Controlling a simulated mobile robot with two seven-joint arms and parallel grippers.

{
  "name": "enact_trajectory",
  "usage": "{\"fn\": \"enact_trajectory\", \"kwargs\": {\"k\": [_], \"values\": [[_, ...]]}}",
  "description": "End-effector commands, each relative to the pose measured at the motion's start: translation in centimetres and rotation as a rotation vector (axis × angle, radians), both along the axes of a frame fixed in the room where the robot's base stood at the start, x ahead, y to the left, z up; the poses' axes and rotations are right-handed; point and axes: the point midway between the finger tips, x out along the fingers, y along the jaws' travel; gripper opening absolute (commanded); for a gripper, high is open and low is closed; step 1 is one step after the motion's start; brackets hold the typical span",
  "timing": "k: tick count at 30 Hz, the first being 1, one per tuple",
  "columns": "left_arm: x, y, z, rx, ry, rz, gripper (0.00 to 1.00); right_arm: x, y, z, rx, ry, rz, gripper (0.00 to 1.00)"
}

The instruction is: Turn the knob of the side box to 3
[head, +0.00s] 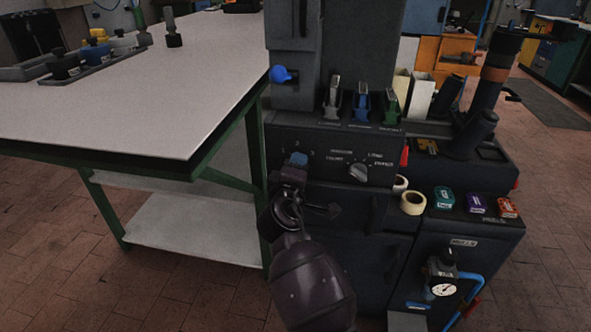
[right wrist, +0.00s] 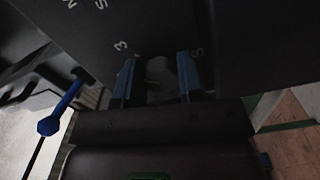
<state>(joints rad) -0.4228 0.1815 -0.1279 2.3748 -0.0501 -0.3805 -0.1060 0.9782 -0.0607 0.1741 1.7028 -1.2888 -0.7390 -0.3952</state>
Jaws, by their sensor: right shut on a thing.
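The side box (head: 330,135) is a dark housing whose front panel carries numbers, with a 3 near my gripper. My right gripper (head: 297,160) is at the left part of this panel, below the numbers, and covers the knob in the head view. In the right wrist view my right gripper (right wrist: 157,82) has its two blue fingers on either side of a dark grey knob (right wrist: 160,72), shut on it. The digit 3 shows beside the left finger there, and another mark beside the right finger. The knob's pointer is not clear. My left gripper is not in view.
A second, pale grey knob (head: 359,172) is to the right on the panel. Coloured levers (head: 362,105) stand above, and a blue ball handle (head: 281,74) sticks out at the upper left. A white-topped table (head: 150,110) stands close on the left. Tape rolls (head: 412,203) lie to the right.

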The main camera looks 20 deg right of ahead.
Motion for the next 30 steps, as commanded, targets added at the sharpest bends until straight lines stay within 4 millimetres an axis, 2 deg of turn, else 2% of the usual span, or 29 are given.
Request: {"fn": "enact_trajectory", "kwargs": {"k": [9,26,27,30], "values": [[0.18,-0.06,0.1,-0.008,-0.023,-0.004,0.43,-0.03,0.05,-0.29,0.112,-0.07,0.0,0.11],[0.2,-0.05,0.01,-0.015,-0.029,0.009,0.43,-0.01,0.07,-0.13,0.138,-0.09,0.001,0.11],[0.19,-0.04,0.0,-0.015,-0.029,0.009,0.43,-0.01,0.07,-0.13,0.138,-0.09,0.001,0.37],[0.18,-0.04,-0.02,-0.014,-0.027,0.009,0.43,-0.01,0.06,-0.13,0.137,-0.09,0.0,0.52]]}}
